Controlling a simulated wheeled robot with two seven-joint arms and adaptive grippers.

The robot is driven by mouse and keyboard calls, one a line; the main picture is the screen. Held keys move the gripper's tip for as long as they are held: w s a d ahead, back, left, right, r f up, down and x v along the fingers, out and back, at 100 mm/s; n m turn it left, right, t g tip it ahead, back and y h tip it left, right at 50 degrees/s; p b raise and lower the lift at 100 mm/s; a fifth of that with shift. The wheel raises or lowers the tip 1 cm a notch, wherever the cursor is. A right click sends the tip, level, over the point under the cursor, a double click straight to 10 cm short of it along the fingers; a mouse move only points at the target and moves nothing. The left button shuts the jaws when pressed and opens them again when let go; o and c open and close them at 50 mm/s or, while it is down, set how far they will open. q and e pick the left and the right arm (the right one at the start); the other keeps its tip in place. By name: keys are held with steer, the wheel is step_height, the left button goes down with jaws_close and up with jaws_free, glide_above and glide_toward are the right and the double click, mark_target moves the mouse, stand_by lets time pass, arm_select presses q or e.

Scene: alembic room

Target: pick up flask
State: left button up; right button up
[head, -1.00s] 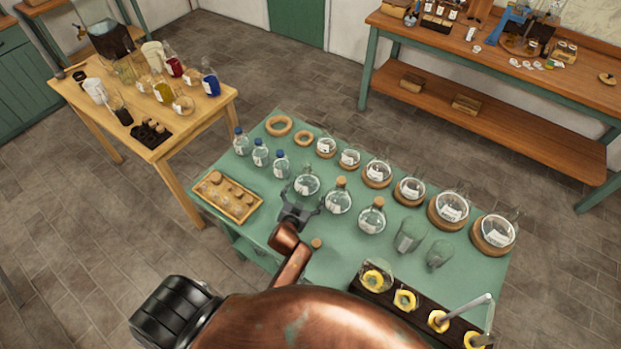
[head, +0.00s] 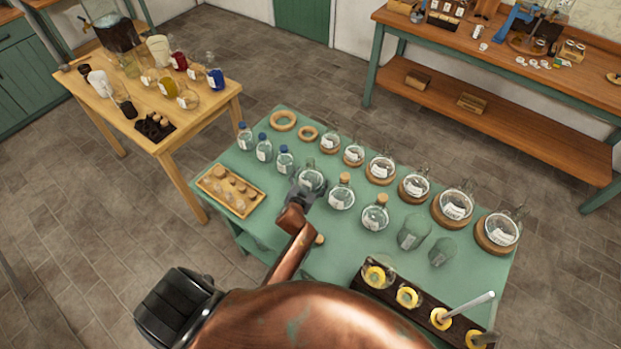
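A clear round flask (head: 312,180) with a white label stands on the green table (head: 268,225), at the left end of a row with two corked flasks. My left gripper (head: 303,188) is right at this flask's near side, its fingers seen partly against the glass. Whether the fingers touch or close on it cannot be made out. The corked flasks (head: 342,192) and (head: 375,212) stand just to the right. My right gripper is not in view.
Three blue-capped bottles (head: 264,148) stand left of the flask. A wooden tray of corks (head: 231,191) lies at the left edge. Several flasks on cork rings (head: 456,206) line the far side. Beakers (head: 413,232) and a dark rack (head: 408,297) stand to the right.

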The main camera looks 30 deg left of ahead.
mark_target(303, 173)
arm_select(q)
steer(key=c, duration=0.8)
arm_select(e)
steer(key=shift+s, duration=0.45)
arm_select(q)
steer(key=shift+r, duration=0.15)
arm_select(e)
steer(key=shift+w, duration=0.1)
arm_select(q)
steer(key=shift+r, duration=1)
steer(key=s+r, duration=0.1)
steer(key=r, duration=0.1)
steer(key=s+r+p, duration=0.1)
steer(key=s+r, duration=0.1)
steer(key=s+r+p, duration=0.1)
steer(key=r, duration=0.1)
steer(key=shift+s+a+r, duration=0.2)
steer(key=shift+s+r, duration=0.2)
steer(key=shift+s+a+r+p, duration=0.1)
steer(key=shift+s+r, duration=0.55)
steer(key=shift+s, duration=0.85)
steer(key=shift+s+a+r+p, duration=0.1)
steer(key=shift+s+r, duration=0.55)
steer(key=shift+s, duration=0.85)
steer(key=shift+s+a+r+p, duration=0.1)
steer(key=shift+s+r, duration=0.55)
steer(key=shift+s, duration=0.85)
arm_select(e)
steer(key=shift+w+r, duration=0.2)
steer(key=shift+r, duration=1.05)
